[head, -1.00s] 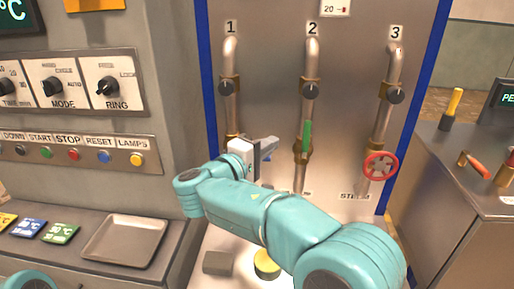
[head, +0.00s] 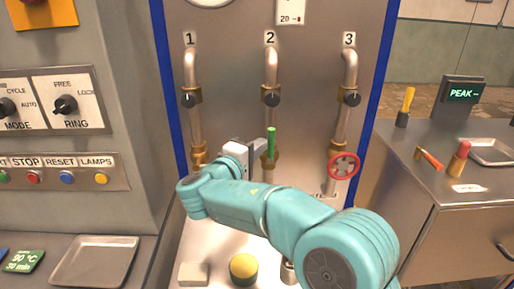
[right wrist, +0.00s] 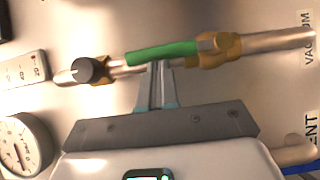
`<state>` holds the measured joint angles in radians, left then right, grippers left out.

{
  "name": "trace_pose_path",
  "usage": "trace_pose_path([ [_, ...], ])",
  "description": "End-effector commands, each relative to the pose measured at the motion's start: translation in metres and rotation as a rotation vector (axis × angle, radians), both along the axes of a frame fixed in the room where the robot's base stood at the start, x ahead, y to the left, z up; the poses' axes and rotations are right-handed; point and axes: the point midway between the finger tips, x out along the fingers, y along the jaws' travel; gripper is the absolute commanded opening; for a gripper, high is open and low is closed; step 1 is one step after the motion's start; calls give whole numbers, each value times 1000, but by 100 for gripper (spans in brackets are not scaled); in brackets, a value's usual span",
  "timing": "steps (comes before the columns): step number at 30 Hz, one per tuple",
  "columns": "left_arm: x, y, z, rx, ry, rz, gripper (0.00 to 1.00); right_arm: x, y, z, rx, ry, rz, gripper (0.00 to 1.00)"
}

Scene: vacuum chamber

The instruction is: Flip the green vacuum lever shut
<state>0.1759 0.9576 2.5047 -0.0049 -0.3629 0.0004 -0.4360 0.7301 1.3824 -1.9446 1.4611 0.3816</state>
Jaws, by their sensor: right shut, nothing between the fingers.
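The green lever (head: 271,142) stands upright along pipe 2, above its brass valve body (head: 269,162). In the right wrist view the lever (right wrist: 162,52) lies along the pipe, which runs sideways there, with the brass valve body (right wrist: 213,48) at its right end. My right gripper (head: 262,146) is shut and empty, just left of the lever. In the right wrist view the tips of my right gripper (right wrist: 157,66) are at the lever's lower edge near its middle; I cannot tell whether they touch. My left gripper is not in view.
Pipe 1 (head: 193,125) is left of the lever and pipe 3 (head: 345,120), with a red handwheel (head: 343,166), is to the right. A black knob (head: 271,99) sits above the lever. A yellow-topped button (head: 243,268) and a pale block (head: 194,274) are below.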

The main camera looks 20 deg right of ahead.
Motion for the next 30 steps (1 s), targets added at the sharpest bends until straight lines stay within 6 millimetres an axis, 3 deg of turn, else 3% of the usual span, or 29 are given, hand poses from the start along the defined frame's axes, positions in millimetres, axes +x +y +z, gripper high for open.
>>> trace_pose_path([
  [17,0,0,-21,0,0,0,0,-3,-11,2,134,-41,-2,0],
  [30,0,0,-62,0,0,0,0,-12,-41,4,493,-146,-3,0],
])
